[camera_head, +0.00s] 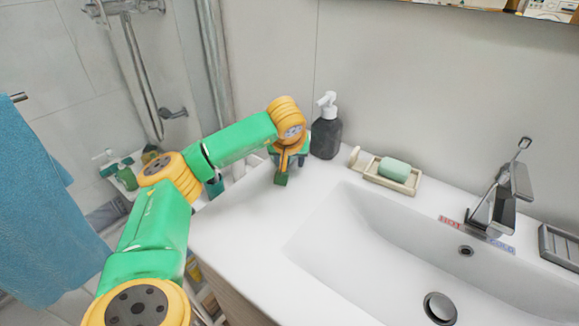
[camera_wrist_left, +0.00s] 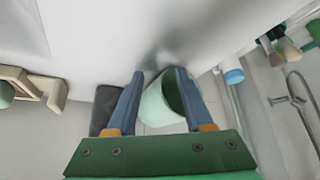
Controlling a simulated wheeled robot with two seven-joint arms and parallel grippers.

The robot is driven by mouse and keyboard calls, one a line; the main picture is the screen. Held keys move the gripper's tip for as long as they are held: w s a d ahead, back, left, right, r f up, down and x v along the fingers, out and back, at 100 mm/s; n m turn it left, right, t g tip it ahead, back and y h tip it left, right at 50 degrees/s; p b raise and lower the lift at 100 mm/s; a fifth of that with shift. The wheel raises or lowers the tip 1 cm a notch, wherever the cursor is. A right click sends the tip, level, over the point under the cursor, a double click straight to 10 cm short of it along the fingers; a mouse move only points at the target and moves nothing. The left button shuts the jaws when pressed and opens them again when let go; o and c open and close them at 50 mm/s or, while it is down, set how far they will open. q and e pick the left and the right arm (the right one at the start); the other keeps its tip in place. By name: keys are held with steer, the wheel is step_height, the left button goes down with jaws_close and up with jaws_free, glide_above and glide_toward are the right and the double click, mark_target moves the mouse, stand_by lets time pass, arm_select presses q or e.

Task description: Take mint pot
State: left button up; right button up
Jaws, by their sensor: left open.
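The mint pot (camera_wrist_left: 158,108) is a pale green round vessel with a dark opening. In the left wrist view it shows between and just beyond the blue fingers, its opening side partly behind the right-hand finger. I cannot tell whether a finger touches it. My left gripper (camera_wrist_left: 160,73) is open, with nothing clamped. In the head view my left gripper (camera_head: 289,160) is at the back left of the white counter, beside the dark soap dispenser (camera_head: 326,138). The pot is hidden there. My right gripper is not in view.
A soap dish (camera_head: 408,184) with mint soap (camera_head: 394,168) sits right of the dispenser. The basin (camera_head: 350,235) and tap (camera_head: 495,205) are further right. A blue towel (camera_head: 45,220) hangs at the left. The counter's front left is clear.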

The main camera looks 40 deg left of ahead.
arm_select(q)
steer(key=shift+w+a, duration=0.1)
steer(key=c, duration=0.3)
jaws_close()
steer(key=shift+s+r, duration=0.15)
steer(key=shift+s, duration=0.05)
stand_by(0.4)
